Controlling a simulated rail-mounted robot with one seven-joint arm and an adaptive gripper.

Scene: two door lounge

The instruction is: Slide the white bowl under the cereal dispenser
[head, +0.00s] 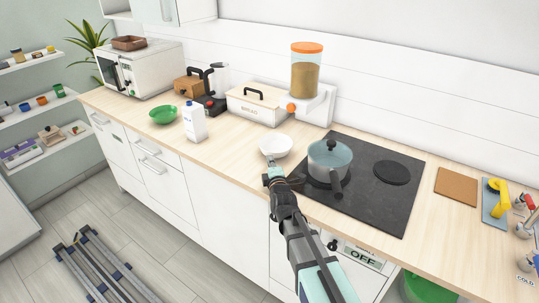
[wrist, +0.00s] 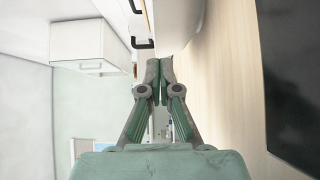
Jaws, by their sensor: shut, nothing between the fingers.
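The white bowl (head: 276,147) stands upright on the wooden counter, left of the hob. The cereal dispenser (head: 306,76) stands behind it against the wall, with an orange lid, brown cereal, a white stand and an orange knob. The bowl is in front of the dispenser, apart from its stand. My gripper (head: 272,168) is at the near side of the bowl, close to it; I cannot tell whether they touch. In the wrist view my gripper (wrist: 160,68) has its fingertips together and empty. A white rounded shape beyond the fingertips may be the bowl.
A blue-grey pot (head: 329,160) stands on the black hob (head: 372,208), right of the bowl. A bread box (head: 255,105) stands left of the dispenser. The counter between bowl and dispenser looks clear.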

